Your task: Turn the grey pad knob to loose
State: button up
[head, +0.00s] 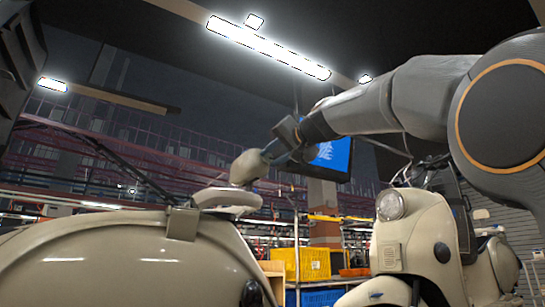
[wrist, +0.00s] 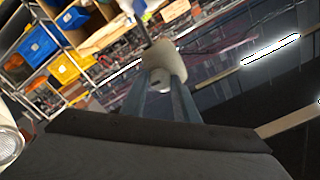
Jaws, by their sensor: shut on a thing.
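My gripper (head: 268,155) reaches in from the right above the front scooter. Its two blue-grey fingers, seen in the wrist view (wrist: 160,98), are shut on a rounded beige piece (head: 248,168). In the wrist view this piece (wrist: 166,62) sits between the fingertips, with a thin dark stem running up from it. In the head view it stands just above a flat beige part (head: 228,198) of the scooter; I cannot tell how they join. No clearly grey pad knob can be made out in either view.
The front beige scooter body (head: 100,262) fills the lower left. A second beige scooter (head: 410,245) stands at the right, under my arm. A screen (head: 336,152) hangs behind my gripper. A rack with a yellow crate (head: 312,264) stands behind.

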jog(key=o, duration=1.1)
jog(key=shift+c, duration=0.2)
jog(key=v, duration=0.7)
jog(key=shift+s+d, duration=0.25)
jog(key=shift+s, duration=0.1)
